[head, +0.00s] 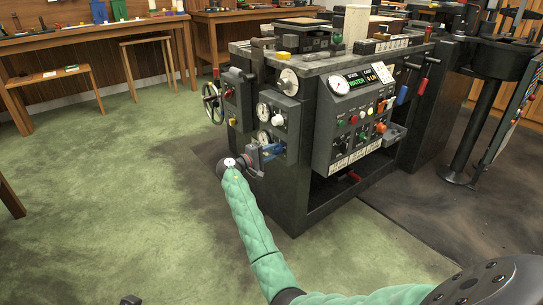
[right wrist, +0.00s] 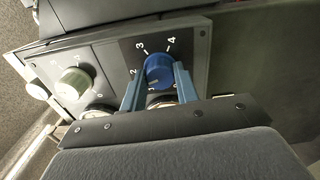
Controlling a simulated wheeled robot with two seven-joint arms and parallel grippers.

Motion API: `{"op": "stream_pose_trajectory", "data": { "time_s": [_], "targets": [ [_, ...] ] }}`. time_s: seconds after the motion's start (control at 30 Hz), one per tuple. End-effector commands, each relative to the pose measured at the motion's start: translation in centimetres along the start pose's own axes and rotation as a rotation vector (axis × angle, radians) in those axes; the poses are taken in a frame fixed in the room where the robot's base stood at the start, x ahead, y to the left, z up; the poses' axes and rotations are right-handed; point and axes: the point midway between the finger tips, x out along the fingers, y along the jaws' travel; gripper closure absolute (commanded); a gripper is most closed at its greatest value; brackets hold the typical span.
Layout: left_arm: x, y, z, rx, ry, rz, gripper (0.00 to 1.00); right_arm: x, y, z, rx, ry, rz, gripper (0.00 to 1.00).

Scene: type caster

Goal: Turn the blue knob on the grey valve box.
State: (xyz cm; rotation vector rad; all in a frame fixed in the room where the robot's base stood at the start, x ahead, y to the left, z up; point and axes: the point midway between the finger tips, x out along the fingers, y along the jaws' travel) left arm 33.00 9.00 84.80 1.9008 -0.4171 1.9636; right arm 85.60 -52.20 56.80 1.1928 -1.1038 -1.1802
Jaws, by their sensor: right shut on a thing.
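The blue knob (right wrist: 158,70) sits on the dark grey face of the valve box (right wrist: 198,50), with the white numbers 2, 3 and 4 around it. My right gripper (right wrist: 159,78) is shut on the knob, with one blue finger on each side of it in the right wrist view. In the head view, my right gripper (head: 267,151) is at the lower part of the grey valve box (head: 292,132) on the machine's left corner. The knob is hard to tell from the blue fingers there.
A handwheel (head: 212,103) is left of the valve box. A control panel (head: 350,130) with several buttons is to its right. The green floor (head: 110,190) at left is clear.

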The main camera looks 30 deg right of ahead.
Motion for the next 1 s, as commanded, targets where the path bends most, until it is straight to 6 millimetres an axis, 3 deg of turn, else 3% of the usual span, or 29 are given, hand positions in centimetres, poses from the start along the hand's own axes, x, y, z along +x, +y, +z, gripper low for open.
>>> {"op": "stream_pose_trajectory", "data": {
  "time_s": [0.33, 0.87, 0.9, 1.0],
  "targets": [
    [-0.7, 0.2, 0.1, -0.006, 0.004, 0.005, 0.64, -0.1, -0.3, 0.0, 0.135, -0.001, -0.003, 0.92],
    [-1.4, 0.2, 0.1, -0.004, -0.019, 0.013, 0.64, -0.1, -0.3, 0.1, 0.157, -0.001, -0.003, 0.93],
    [-1.4, 0.2, 0.1, -0.004, -0.018, 0.012, 0.64, -0.1, -0.3, 0.0, 0.157, -0.001, -0.003, 0.66],
    [-1.3, 0.2, 0.1, -0.003, -0.014, 0.01, 0.64, -0.1, -0.3, 0.0, 0.157, -0.001, -0.002, 0.48]
  ]
}}
